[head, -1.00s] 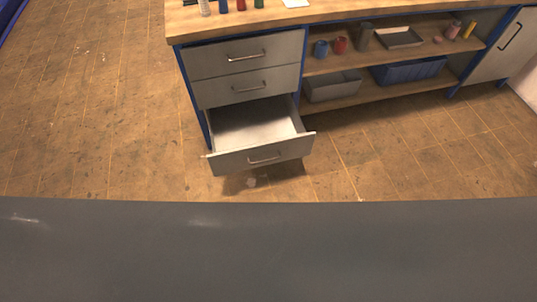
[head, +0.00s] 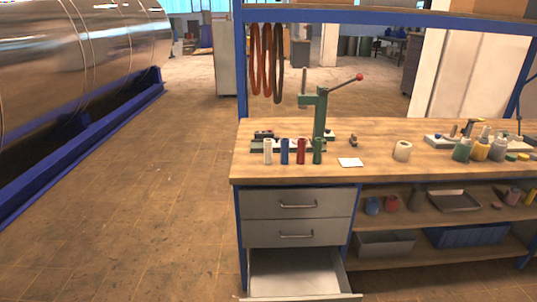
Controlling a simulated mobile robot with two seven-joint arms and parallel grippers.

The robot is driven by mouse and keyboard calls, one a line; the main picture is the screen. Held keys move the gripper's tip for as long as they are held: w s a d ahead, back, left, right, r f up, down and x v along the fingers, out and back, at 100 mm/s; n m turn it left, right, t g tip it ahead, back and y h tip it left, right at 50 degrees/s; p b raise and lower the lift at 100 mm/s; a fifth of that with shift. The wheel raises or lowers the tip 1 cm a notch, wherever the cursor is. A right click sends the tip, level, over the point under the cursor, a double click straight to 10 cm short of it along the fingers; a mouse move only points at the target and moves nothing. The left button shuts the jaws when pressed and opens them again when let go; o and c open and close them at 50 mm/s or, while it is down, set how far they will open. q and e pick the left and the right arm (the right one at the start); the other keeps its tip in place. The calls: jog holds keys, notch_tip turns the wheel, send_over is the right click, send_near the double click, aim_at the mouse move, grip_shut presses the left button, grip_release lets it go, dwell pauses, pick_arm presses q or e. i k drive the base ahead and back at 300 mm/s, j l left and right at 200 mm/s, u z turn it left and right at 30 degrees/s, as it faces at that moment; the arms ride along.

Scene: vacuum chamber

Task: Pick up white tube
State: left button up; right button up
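The white tube (head: 267,151) stands upright on the wooden workbench (head: 378,177), near its left front edge. It is the leftmost in a row with a blue tube (head: 284,151), a red tube (head: 301,151) and a green tube (head: 318,151). Small gaps separate the tubes. Neither of my grippers shows in the head view, so I cannot see their state.
A green lever press (head: 320,112) with a red knob stands behind the tubes. A white card (head: 350,162) and a pale roll (head: 402,151) lie to the right. The bottom drawer (head: 296,272) is pulled open under the bench. The floor at left is clear.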

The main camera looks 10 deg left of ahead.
aim_at(268, 152)
jog(key=i+j+z, duration=0.15)
jog(key=j, duration=0.25)
jog(key=i+j+z, duration=0.15)
jog(key=j, duration=0.25)
jog(key=i+j+z, duration=0.1)
jog(key=i+j, duration=0.15)
jog(key=j, duration=0.15)
jog(key=i+j+z, duration=0.15)
jog(key=j, duration=0.3)
jog(key=i+j+z, duration=0.15)
jog(key=j, duration=0.25)
jog(key=j+z, duration=0.15)
jog(key=j, duration=0.3)
jog(key=i+j+z, duration=0.15)
jog(key=j, duration=0.35)
